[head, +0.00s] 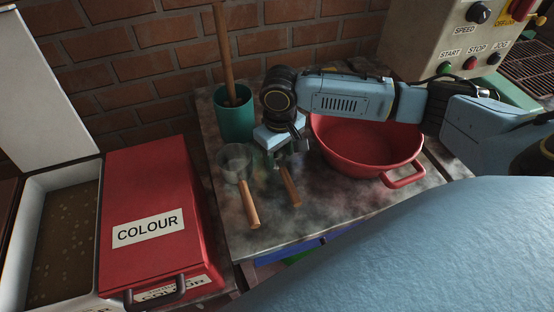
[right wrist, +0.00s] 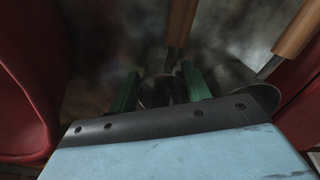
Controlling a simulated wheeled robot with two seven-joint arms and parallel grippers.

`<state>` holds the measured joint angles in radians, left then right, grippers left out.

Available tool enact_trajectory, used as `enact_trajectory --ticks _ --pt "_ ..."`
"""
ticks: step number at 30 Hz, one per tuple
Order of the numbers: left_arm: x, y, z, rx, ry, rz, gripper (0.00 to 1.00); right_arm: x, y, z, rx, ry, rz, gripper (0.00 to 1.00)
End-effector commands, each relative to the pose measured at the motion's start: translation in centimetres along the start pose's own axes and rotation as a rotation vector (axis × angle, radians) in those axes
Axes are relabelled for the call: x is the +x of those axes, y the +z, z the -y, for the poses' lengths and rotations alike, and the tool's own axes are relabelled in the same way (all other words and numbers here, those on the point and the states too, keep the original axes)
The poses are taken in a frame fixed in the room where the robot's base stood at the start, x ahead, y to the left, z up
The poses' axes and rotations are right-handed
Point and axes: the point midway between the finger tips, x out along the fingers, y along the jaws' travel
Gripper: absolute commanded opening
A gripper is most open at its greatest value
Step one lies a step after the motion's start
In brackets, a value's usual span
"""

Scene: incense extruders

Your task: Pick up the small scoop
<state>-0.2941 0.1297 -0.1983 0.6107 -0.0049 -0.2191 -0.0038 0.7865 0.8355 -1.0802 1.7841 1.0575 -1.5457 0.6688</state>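The small scoop has a wooden handle (head: 290,186) and lies on the worktop. Its metal bowl is mostly hidden by my right gripper (head: 286,158) in the head view. In the right wrist view the small scoop's round metal bowl (right wrist: 160,92) shows between the two green fingers of my right gripper (right wrist: 160,85), with the handle running away at the top. The fingers are apart, pointing down over the bowl. I cannot tell whether they touch it. A larger scoop (head: 235,162) lies just to the left; it also shows in the right wrist view (right wrist: 228,76). My left gripper is not in view.
A green pot (head: 235,122) with a wooden stick stands behind the scoops. A red basin (head: 350,158) is close on the right. A red COLOUR box (head: 150,190) and a white bin (head: 28,190) stand left. A control panel (head: 450,45) is at the back right.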

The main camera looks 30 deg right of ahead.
Motion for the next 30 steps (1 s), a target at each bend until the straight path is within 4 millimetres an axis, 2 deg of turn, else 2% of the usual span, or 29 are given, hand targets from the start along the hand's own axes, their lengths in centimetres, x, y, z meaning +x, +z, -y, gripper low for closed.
enact_trajectory --ticks 1,3,12,14,24,30 --pt "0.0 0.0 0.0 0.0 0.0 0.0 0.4 0.0 0.0 0.0 0.0 0.0 0.0 0.32" --pt "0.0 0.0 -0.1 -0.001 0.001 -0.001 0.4 0.0 0.0 0.0 0.0 0.0 0.0 0.23" --pt "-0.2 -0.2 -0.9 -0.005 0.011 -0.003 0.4 -0.6 -0.1 0.0 0.0 0.0 -0.002 0.22" --pt "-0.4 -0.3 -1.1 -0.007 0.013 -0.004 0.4 -1.4 -0.1 0.0 0.0 -0.001 -0.004 0.22" --pt "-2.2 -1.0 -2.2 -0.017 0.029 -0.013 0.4 -8.1 -0.1 0.0 0.0 -0.001 -0.003 0.22" --pt "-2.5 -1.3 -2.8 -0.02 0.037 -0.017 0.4 -9.9 -0.1 0.0 0.001 -0.001 -0.001 0.22"
